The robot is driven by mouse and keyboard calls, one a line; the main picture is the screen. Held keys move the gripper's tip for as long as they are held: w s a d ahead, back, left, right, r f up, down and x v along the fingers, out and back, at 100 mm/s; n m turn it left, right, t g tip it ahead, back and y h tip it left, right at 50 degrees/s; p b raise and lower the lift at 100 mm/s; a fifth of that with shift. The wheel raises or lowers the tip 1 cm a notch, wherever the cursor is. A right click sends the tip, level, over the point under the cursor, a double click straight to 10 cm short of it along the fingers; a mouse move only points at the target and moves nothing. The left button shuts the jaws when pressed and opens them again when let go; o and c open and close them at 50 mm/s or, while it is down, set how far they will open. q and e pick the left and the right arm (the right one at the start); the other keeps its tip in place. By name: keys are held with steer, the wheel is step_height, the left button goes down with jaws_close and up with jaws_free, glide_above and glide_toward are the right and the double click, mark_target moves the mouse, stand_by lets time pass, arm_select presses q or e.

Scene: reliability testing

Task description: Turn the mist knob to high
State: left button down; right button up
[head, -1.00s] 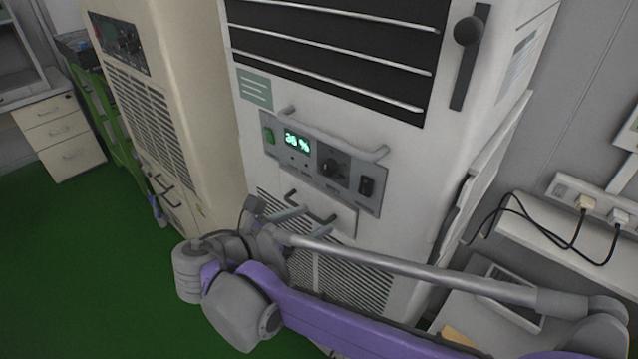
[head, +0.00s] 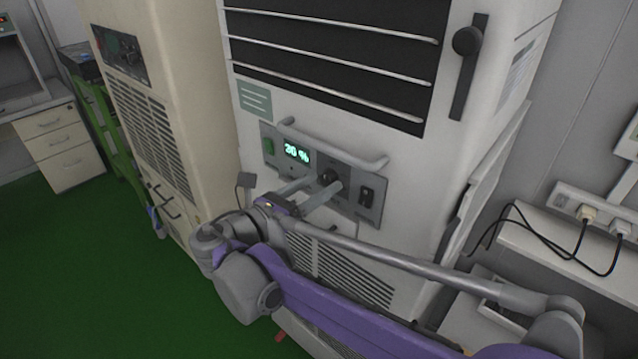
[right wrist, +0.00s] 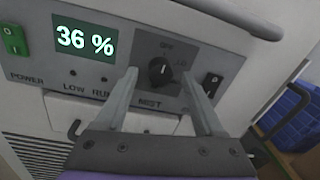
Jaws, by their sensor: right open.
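The mist knob (right wrist: 162,72) is a round black knob on the grey control panel (head: 349,203), above the label MIST. OFF is printed above it and LO to its upper right. Its pale pointer mark seems to point up, roughly towards OFF. It also shows in the head view (head: 328,176), partly covered by my gripper. My right gripper (right wrist: 158,75) is open and empty, with one finger on each side of the knob. In the head view, my right gripper (head: 323,184) is right in front of the panel. Whether the fingers touch the knob is unclear. My left gripper is out of view.
A green display (right wrist: 85,40) reads 36 %. A green power switch (right wrist: 14,39) is at the panel's left and a black rocker switch (head: 366,196) right of the knob. A grey bar handle (head: 375,165) juts out above the panel. A beige cabinet (head: 170,60) stands left.

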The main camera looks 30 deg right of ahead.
steer(key=shift+d, duration=0.3)
jaws_close()
